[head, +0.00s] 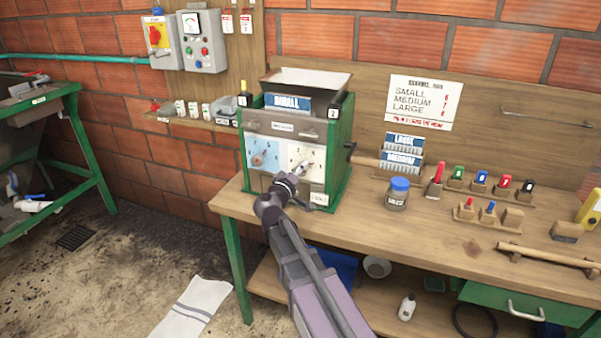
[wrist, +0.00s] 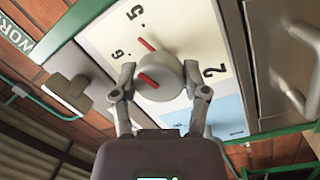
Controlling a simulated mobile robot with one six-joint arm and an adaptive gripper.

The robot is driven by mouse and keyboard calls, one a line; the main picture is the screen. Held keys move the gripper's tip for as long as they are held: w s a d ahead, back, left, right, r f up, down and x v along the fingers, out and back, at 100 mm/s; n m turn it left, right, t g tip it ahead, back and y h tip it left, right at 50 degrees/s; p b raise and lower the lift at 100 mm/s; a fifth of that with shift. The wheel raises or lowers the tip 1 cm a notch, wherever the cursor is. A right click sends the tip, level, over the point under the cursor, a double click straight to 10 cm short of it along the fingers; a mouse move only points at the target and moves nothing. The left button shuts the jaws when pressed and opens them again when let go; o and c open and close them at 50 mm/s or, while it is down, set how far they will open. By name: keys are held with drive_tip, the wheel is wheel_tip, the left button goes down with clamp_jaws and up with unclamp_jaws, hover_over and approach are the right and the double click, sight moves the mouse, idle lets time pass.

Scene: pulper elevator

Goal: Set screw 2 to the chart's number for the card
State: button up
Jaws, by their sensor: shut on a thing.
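The machine (head: 342,165) has a green and grey body. A blue card reading SMALL (head: 288,102) stands at its hopper. The wall chart (head: 424,101) lists SMALL, MEDIUM and LARGE with small red numbers that I cannot read surely. Screw 2 is a round grey knob (wrist: 161,82) on the white dial panel (wrist: 185,28), which bears a large 2. My gripper (wrist: 160,88) is shut on the knob, a finger on each side. In the head view my gripper (head: 295,176) partly covers the panel.
The blue panel (head: 264,156) with the other dial is close beside the white one. A dark knob (wrist: 68,90) and a metal handle (wrist: 298,90) flank the dial. A jar (head: 398,193) and several coloured tools stand on the bench (head: 358,228).

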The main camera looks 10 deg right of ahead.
drive_tip(key=n+t, duration=0.1)
drive_tip(key=n, duration=0.4)
drive_tip(key=shift+w+b, duration=0.1)
drive_tip(key=shift+b, duration=0.25)
drive_tip(key=shift+n, duration=2.1)
drive_tip(key=shift+t+y, duration=0.3)
drive_tip(key=o, duration=1.1)
drive_tip(key=shift+o, duration=0.2)
drive_tip(key=shift+m, duration=0.5)
